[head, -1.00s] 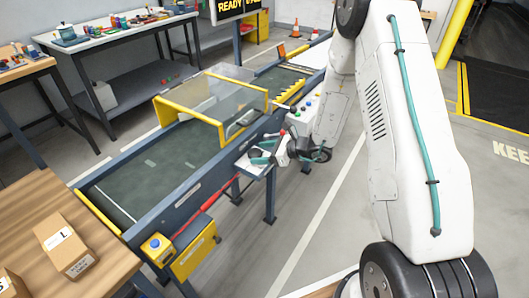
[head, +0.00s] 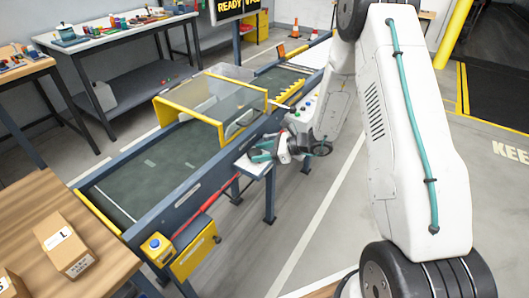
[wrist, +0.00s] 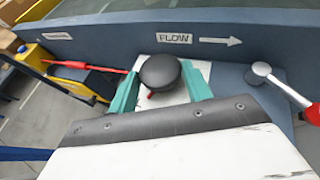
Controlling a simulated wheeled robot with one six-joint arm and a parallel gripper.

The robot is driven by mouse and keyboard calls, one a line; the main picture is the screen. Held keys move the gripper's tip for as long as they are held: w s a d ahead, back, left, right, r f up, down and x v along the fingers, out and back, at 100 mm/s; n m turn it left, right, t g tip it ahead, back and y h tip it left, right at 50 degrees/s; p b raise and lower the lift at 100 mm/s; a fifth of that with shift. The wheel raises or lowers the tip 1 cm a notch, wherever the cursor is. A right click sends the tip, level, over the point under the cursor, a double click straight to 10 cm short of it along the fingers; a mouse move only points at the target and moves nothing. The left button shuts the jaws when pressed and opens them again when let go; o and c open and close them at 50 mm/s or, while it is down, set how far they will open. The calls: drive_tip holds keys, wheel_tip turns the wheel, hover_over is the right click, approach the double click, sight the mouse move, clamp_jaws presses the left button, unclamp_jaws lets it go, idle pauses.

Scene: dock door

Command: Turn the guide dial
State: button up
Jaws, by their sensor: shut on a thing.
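The guide dial (wrist: 159,72) is a dark round knob with a small red mark at its near edge, on a pale plate on the blue conveyor side. In the wrist view my gripper (wrist: 160,88) has one teal finger on each side of the knob and is shut on it. In the head view my gripper (head: 262,153) is at the small shelf on the conveyor's near side; the dial itself is hidden there behind the fingers and wrist.
A lever with a silver hub (wrist: 262,70) and red handle stands close right of the dial. A "FLOW" label with a right-pointing arrow (wrist: 220,41) is behind. The conveyor (head: 155,175) runs under a clear yellow-framed cover (head: 215,95). Floor in front is open.

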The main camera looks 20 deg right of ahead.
drive_tip(key=n+g+y, duration=0.1)
drive_tip(key=n+g, duration=0.1)
drive_tip(key=w+n+g, duration=0.1)
drive_tip(key=n+g, duration=0.1)
drive_tip(key=shift+w+d+r+y, duration=0.1)
drive_tip(key=shift+w+d+y, duration=0.1)
drive_tip(key=shift+y, duration=0.2)
drive_tip(key=shift+w+n+g, duration=0.15)
drive_tip(key=shift+n+g, duration=0.6)
drive_tip(key=shift+g, duration=0.25)
drive_tip(key=shift+w+n+g, duration=0.1)
drive_tip(key=shift+n+g, duration=0.65)
drive_tip(key=shift+g, duration=0.25)
drive_tip(key=o, duration=1)
drive_tip(key=shift+w, duration=0.1)
drive_tip(key=shift+c, duration=0.2)
drive_tip(key=r, duration=0.4)
drive_tip(key=shift+s, duration=0.25)
drive_tip(key=s+r, duration=0.1)
drive_tip(key=s, duration=1.4)
drive_tip(key=shift+s, duration=0.35)
drive_tip(key=shift+a, duration=0.1)
